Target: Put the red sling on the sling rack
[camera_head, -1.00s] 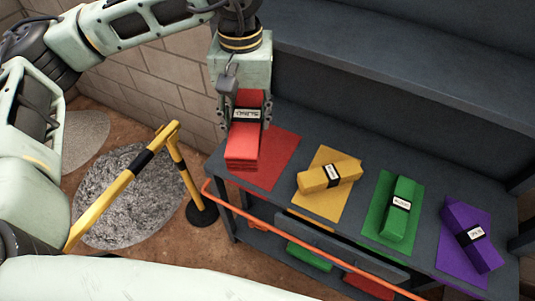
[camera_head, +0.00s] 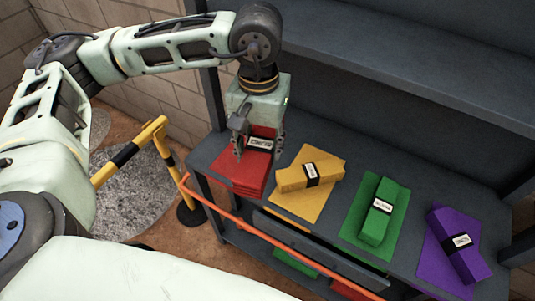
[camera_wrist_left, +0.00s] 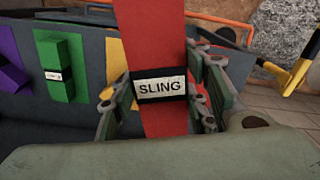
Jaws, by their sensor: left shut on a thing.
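The red sling (camera_head: 247,178) is a folded red bundle with a black band and a white SLING label. My left gripper (camera_head: 262,148) points down and is shut on it, a finger on each side of the label. The sling also shows in the left wrist view (camera_wrist_left: 165,40), upright between the fingers. It is over the red mat (camera_head: 225,157) at the left end of the dark grey rack (camera_head: 400,165), covering much of that mat. I cannot tell whether it touches the mat. My right gripper is out of view.
A yellow sling (camera_head: 308,176), a green sling (camera_head: 379,215) and a purple sling (camera_head: 455,248) lie on matching mats to the right. An orange rail (camera_head: 260,233) runs along the front. A yellow-black barrier (camera_head: 128,150) stands at left. An upper shelf (camera_head: 400,70) overhangs behind.

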